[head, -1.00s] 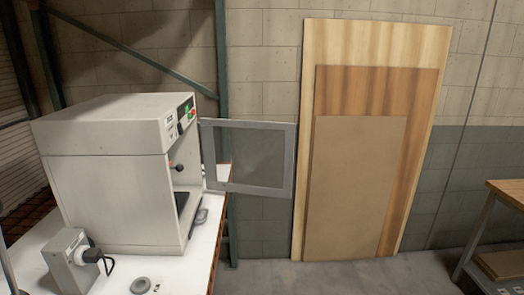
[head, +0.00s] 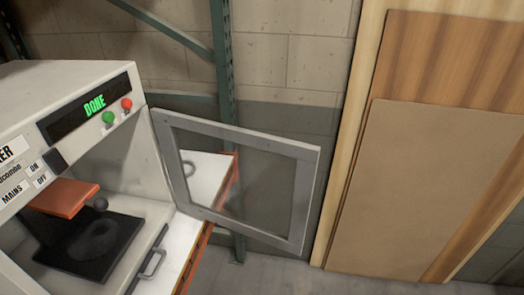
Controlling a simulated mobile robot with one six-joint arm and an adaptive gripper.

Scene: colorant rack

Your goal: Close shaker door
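The shaker (head: 40,95) is a white box-shaped machine at the left of the head view. Its display reads DONE in green, above a green and a red button. Its door (head: 312,190), a grey frame with a see-through pane, stands wide open, hinged at the right side of the opening and swung out to the right. Inside show an orange-red plate (head: 62,197), a dark round knob and a black base plate (head: 45,262) with a round recess. No can shows in the visible part of the chamber. My gripper is not in view.
A grey handle (head: 152,264) sticks out at the front below the opening. The white bench top (head: 205,178) with an orange edge runs behind the door. A green rack post (head: 222,50) and leaning wooden boards (head: 440,190) stand behind. Bare floor lies at lower right.

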